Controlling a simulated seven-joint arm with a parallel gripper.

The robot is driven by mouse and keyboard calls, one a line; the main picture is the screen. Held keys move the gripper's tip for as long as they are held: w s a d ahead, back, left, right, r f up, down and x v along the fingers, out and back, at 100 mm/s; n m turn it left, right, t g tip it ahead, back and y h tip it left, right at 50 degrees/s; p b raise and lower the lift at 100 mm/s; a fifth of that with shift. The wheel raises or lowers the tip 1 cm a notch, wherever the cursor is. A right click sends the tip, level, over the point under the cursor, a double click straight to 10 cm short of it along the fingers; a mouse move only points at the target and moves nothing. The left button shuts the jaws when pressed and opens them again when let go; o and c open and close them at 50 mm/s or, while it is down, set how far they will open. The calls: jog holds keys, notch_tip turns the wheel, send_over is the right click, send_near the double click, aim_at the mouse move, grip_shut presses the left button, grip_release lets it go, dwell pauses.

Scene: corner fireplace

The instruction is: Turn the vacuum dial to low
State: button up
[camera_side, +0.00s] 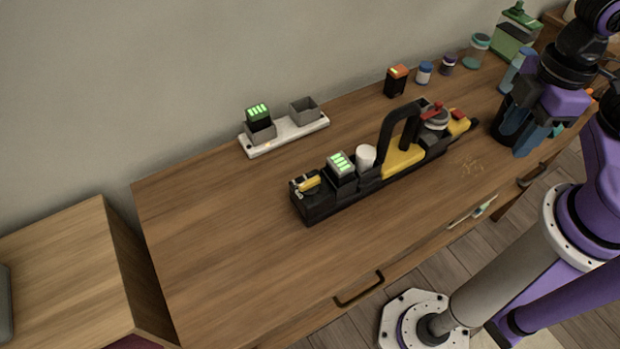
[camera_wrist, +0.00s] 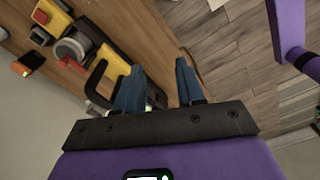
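The vacuum (camera_side: 403,159) is a long black and yellow device with a black arched handle, lying on the wooden desk. At its left end is a black block with a yellow knob (camera_side: 308,183), which may be the dial. A round grey part with a red piece (camera_side: 436,118) sits near its right end; it also shows in the wrist view (camera_wrist: 70,49). Dial markings are too small to read. My gripper (camera_side: 516,138) is open and empty, right of the vacuum and apart from it. Its blue fingers stand apart in the wrist view (camera_wrist: 157,84).
A white charger base (camera_side: 285,136) with a green-lit battery (camera_side: 258,117) stands behind the vacuum. An orange-topped black block (camera_side: 396,80), small jars (camera_side: 424,73) and a green-lidded container (camera_side: 515,36) line the back. The desk's front left is clear.

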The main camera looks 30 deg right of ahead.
jog(key=w+a+n+y, duration=0.2)
jog(key=w+a, duration=0.6)
jog(key=a, duration=0.2)
jog(key=n+y, duration=0.2)
jog(key=n, duration=0.1)
send_near(311, 180)
jog(key=x, duration=0.8)
jog(key=shift+f, duration=0.15)
grip_shut()
